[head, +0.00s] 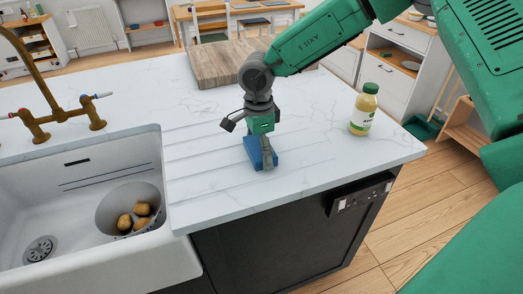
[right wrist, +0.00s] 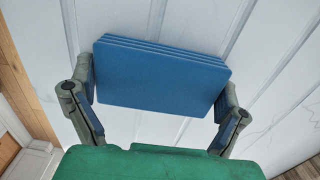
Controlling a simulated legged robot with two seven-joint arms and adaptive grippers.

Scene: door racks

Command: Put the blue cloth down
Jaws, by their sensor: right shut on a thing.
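The blue cloth (right wrist: 165,75) is a flat, folded stack with layered edges in the right wrist view. It also shows in the head view (head: 252,150) at the drainer grooves of the white worktop. My right gripper (right wrist: 158,92) has a finger at each side of the cloth and is shut on it. In the head view my right gripper (head: 264,155) points down at the worktop and hides part of the cloth. The cloth is at or just above the surface; I cannot tell whether it touches. My left gripper is in neither view.
A white sink (head: 100,190) with a brass tap (head: 45,95) lies to the left, and a colander (head: 112,210) with potatoes stands in it. A wooden board (head: 213,66) lies behind the gripper. A bottle (head: 364,108) stands to the right. The worktop between the cloth and bottle is clear.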

